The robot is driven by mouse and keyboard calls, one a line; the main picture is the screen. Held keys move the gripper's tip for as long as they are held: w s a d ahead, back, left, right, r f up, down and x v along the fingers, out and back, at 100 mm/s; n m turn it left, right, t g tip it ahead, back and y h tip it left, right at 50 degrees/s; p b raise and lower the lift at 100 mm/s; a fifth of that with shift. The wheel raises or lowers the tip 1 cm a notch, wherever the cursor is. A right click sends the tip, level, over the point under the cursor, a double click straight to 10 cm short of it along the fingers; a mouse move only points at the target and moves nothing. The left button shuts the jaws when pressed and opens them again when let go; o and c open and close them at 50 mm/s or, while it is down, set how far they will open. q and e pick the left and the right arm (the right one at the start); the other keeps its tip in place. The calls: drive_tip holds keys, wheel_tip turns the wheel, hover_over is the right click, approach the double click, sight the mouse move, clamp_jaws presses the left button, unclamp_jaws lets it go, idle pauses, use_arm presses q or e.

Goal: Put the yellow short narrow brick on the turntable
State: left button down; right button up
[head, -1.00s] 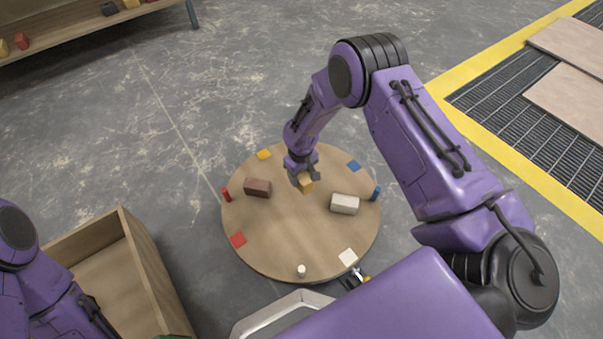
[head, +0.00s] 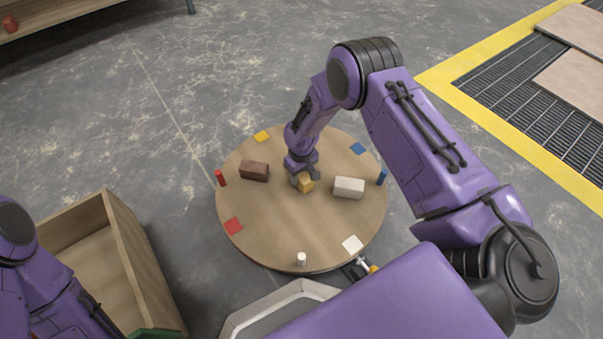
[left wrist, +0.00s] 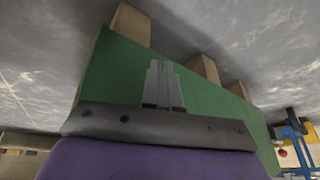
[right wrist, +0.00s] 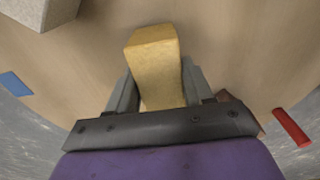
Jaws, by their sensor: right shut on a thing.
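The yellow short narrow brick (head: 305,186) is between the fingers of my right gripper (head: 303,177), low over the middle of the round wooden turntable (head: 270,225). In the right wrist view the brick (right wrist: 155,62) sticks out beyond the fingers of the gripper (right wrist: 156,88), which is shut on it. I cannot tell whether the brick touches the turntable top. In the left wrist view my left gripper (left wrist: 163,82) has its fingers together with nothing between them, in front of a green surface. In the head view that gripper is out of sight.
On the turntable stand a brown brick (head: 254,171), a white brick (head: 348,188), a red peg (head: 220,178), a blue peg (head: 382,177) and a white peg (head: 301,259). Flat coloured squares lie near its rim. A wooden box (head: 128,250) stands at the left.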

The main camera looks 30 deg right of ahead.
drive_tip(key=shift+f+b, duration=0.3)
drive_tip(key=shift+f, duration=0.15)
drive_tip(key=o, duration=1.4)
drive_tip(key=shift+o, duration=0.2)
drive_tip(key=shift+r, duration=0.25)
wheel_tip(320, 180, up, 10)
drive_tip(key=p, duration=0.5)
drive_tip(key=shift+r, duration=0.1)
